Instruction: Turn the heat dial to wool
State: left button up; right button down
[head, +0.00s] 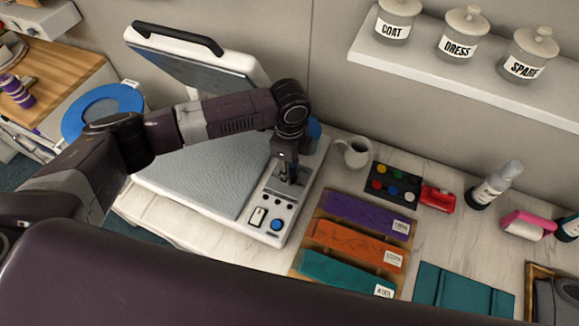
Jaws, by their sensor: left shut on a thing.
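A white ironing press (198,38) stands on the counter with its lid raised and its grey padded board showing. Its control panel (257,233) on the right side has a switch, small knobs and a blue round button. My left gripper (289,184) points down at the upper part of this panel and is shut on a small part there. The fingers hide that part, most likely the heat dial; its setting and the wool mark cannot be read. My right gripper is not in view.
Right of the press lie a rack with purple, orange and teal folded cloths (350,238), a white jug (354,152), a dark tray of coloured buttons (393,186) and a spray bottle (494,184). A shelf (455,72) with labelled jars hangs above.

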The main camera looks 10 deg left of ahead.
pick_arm(q)
jog(key=shift+m, duration=1.4)
jog(key=o, duration=1.2)
